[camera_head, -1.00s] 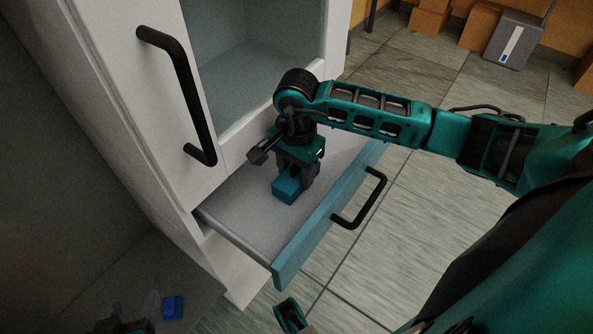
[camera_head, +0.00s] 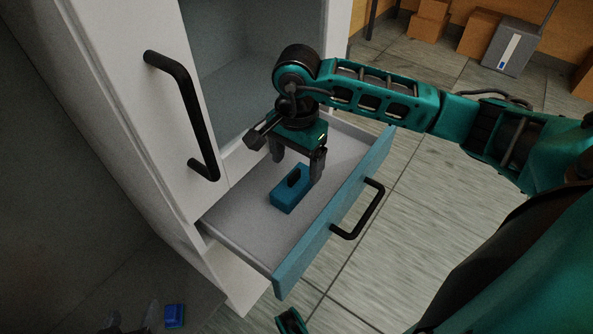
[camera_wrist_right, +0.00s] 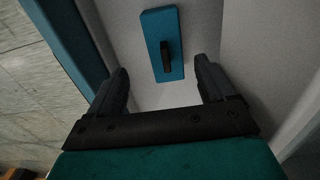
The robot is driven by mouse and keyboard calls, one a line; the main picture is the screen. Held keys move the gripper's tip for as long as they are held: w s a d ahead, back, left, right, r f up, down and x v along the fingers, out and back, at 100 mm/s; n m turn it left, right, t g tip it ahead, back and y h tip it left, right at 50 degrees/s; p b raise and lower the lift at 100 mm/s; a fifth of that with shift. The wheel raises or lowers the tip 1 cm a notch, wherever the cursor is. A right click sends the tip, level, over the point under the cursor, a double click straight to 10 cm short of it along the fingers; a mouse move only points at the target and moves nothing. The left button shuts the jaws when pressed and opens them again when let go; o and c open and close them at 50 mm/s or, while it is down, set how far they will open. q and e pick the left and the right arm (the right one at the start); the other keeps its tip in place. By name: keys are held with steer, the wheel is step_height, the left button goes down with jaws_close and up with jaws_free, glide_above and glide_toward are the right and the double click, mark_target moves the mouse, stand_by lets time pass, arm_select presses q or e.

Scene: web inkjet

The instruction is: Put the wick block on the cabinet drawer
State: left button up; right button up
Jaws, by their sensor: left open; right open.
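The wick block (camera_head: 290,190), a blue block with a black grip on top, lies on the grey floor of the open cabinet drawer (camera_head: 240,215). It also shows in the right wrist view (camera_wrist_right: 158,30). My right gripper (camera_head: 296,170) is open above the block, its fingers apart and clear of it. In the right wrist view its two fingers (camera_wrist_right: 162,80) are spread with nothing between them.
The white cabinet (camera_head: 130,120) stands behind the drawer, with a black door handle (camera_head: 185,115). The drawer front has a black handle (camera_head: 362,212). A small blue object (camera_head: 174,315) lies at lower left. Cardboard boxes (camera_head: 482,30) stand far back; tiled floor (camera_head: 430,200) is clear.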

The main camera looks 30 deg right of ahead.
mark_target(297, 185)
step_height(297, 185, up, 5)
steer(key=shift+p, duration=0.35)
steer(key=shift+s, duration=0.1)
stand_by(0.3)
